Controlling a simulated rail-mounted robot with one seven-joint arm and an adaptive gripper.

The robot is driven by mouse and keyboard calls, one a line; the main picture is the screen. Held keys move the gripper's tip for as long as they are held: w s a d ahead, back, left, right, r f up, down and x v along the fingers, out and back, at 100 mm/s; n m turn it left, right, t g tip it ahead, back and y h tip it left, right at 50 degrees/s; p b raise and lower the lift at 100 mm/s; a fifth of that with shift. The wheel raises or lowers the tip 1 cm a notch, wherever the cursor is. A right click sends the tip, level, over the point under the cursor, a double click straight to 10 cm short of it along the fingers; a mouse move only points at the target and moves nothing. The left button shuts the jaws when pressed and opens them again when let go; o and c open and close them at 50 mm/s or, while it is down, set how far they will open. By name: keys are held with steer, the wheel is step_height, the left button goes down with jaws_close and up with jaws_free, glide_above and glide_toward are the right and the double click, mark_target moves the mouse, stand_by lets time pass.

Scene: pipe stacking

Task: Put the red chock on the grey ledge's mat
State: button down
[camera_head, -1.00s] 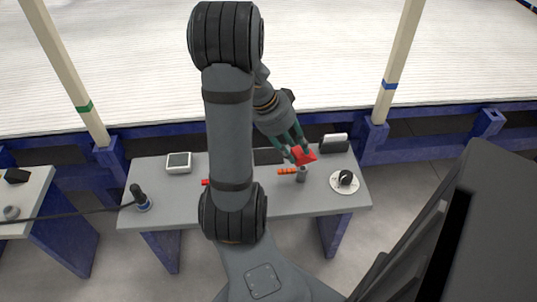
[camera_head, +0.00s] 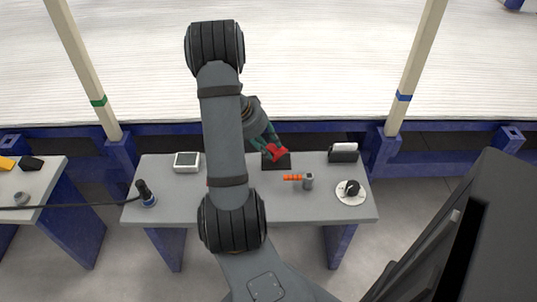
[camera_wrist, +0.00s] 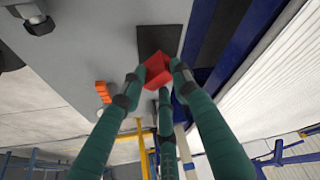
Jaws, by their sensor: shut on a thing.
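The red chock (camera_head: 277,152) is held between the fingertips of my gripper (camera_head: 272,149), which is shut on it. In the wrist view the chock (camera_wrist: 157,72) sits tilted between the green fingers of my gripper (camera_wrist: 158,80). The dark mat (camera_head: 283,165) lies on the grey ledge (camera_head: 250,205), toward its back edge. The chock is over the mat in the head view. In the wrist view it covers part of one edge of the mat (camera_wrist: 155,36). I cannot tell how high it is above the mat.
An orange piece (camera_head: 292,178) and a grey cylinder (camera_head: 308,182) stand near the mat. A white disc with a black object (camera_head: 351,188) and a black holder (camera_head: 343,155) are to the right. A white device (camera_head: 187,163) and a black handle (camera_head: 145,190) are left. My arm hides the ledge's middle.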

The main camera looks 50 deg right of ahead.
steer(key=shift+f+b, duration=0.7)
steer(key=shift+f, duration=1.3)
steer(key=shift+f, duration=0.1)
steer(key=c, duration=1.3)
jaws_free()
steer(key=p+v, duration=0.3)
steer(key=v, duration=0.9)
